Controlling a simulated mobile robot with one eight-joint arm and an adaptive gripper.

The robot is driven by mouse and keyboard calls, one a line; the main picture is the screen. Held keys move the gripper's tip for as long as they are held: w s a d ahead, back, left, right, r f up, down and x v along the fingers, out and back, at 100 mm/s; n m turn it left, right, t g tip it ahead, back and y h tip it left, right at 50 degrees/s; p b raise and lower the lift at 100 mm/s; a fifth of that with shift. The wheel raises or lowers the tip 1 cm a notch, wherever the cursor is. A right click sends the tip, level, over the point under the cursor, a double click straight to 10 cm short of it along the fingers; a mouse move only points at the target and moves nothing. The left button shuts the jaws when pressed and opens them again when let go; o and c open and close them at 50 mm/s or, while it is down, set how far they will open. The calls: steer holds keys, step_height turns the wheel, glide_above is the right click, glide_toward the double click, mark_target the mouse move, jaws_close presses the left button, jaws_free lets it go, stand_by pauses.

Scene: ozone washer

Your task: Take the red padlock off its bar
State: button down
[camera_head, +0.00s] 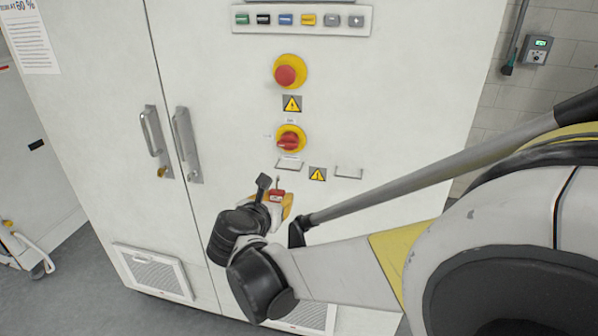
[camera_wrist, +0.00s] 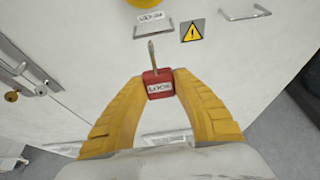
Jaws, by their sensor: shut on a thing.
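The red padlock (camera_wrist: 158,85) has a white label and a thin metal shackle pointing up. My gripper (camera_wrist: 160,92) has its yellow fingers shut on both sides of the padlock body. In the head view my gripper (camera_head: 280,204) and the padlock (camera_head: 277,195) are in front of the white cabinet door, below the red rotary switch (camera_head: 289,141). The left metal bar (camera_head: 289,165) is just above the shackle; it also shows in the wrist view (camera_wrist: 153,31). The shackle tip appears just below the bar, with a small gap in both views.
A second bar (camera_head: 348,173) is to the right, past a yellow warning sign (camera_head: 317,174). Door handles (camera_head: 187,145) stand out at the left. A red emergency button (camera_head: 285,75) is higher up. Vent grilles (camera_head: 153,271) are low on the doors.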

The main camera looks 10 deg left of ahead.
steer(key=shift+s+a, duration=0.1)
steer(key=shift+s, duration=1.65)
